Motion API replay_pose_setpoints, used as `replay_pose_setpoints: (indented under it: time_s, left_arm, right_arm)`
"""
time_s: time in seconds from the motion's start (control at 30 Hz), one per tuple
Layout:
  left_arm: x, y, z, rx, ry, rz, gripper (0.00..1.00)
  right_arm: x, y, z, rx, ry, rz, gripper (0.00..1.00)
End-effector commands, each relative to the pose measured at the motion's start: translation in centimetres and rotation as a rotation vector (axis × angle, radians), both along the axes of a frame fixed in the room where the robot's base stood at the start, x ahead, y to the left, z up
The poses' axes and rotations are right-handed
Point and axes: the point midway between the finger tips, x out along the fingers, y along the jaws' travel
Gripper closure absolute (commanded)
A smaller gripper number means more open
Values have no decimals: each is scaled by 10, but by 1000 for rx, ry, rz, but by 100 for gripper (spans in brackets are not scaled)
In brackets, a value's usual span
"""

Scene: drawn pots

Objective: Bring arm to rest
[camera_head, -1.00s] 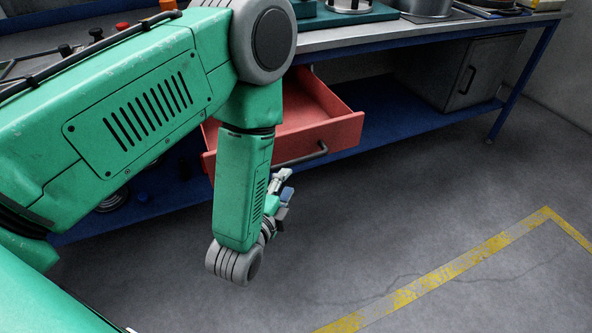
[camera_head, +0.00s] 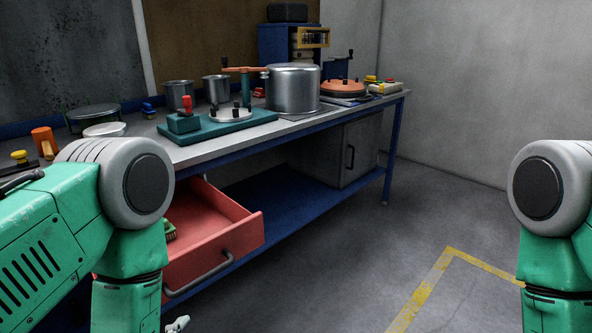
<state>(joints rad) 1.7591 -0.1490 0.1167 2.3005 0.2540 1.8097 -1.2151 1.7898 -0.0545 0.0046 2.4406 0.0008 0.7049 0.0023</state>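My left arm (camera_head: 60,240) comes in from the left, green with a grey joint, and hangs down in front of the open red drawer. At the bottom edge a small light piece shows beside it, perhaps part of the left gripper; its fingers cannot be made out. My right arm (camera_head: 555,270) hangs down at the right edge, over bare floor. Its gripper is out of view. The red drawer (camera_head: 222,248) is pulled out under the workbench, with a green object (camera_head: 169,231) inside, partly hidden by my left arm.
The workbench (camera_head: 215,150) holds a large steel pot (camera_head: 293,88), a teal base plate (camera_head: 250,122), steel cups (camera_head: 179,94), and an orange lid (camera_head: 344,88). A grey cabinet (camera_head: 345,155) stands underneath. The floor on the right, with yellow tape (camera_head: 430,288), is clear.

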Motion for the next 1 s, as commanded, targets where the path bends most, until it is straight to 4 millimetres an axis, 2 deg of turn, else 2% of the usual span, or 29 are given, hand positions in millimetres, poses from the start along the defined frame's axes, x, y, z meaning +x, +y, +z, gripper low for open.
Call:
replay_pose_setpoints:
  time_s: [0.13, 0.23, 0.3, 0.4, 0.5, 0.6, 0.67, 1.0]
  left_arm:
    - [-42, 13, -56, -329, 334, 151, 66]
    - [-88, 21, -88, -535, 575, 339, 66]
    - [-122, 27, -103, -643, 718, 493, 66]
    - [-166, 33, -113, -739, 873, 701, 66]
    - [-196, 37, -115, -783, 963, 859, 66]
    - [-212, 39, -115, -801, 1005, 943, 66]
    - [-215, 40, -115, -804, 1015, 963, 66]
    - [-215, 40, -115, -805, 1014, 965, 66]
  right_arm:
    - [0, 0, 0, 0, 1, 0, 56]
    - [0, 0, 0, 0, 1, 0, 56]
    - [0, 0, 0, 0, 1, 0, 56]
    - [0, 0, 0, 0, 1, 0, 56]
    - [0, 0, 0, 0, 1, 0, 56]
    - [0, 0, 0, 0, 1, 0, 56]
    - [0, 0, 0, 0, 1, 0, 56]
    - [0, 0, 0, 0, 1, 0, 56]
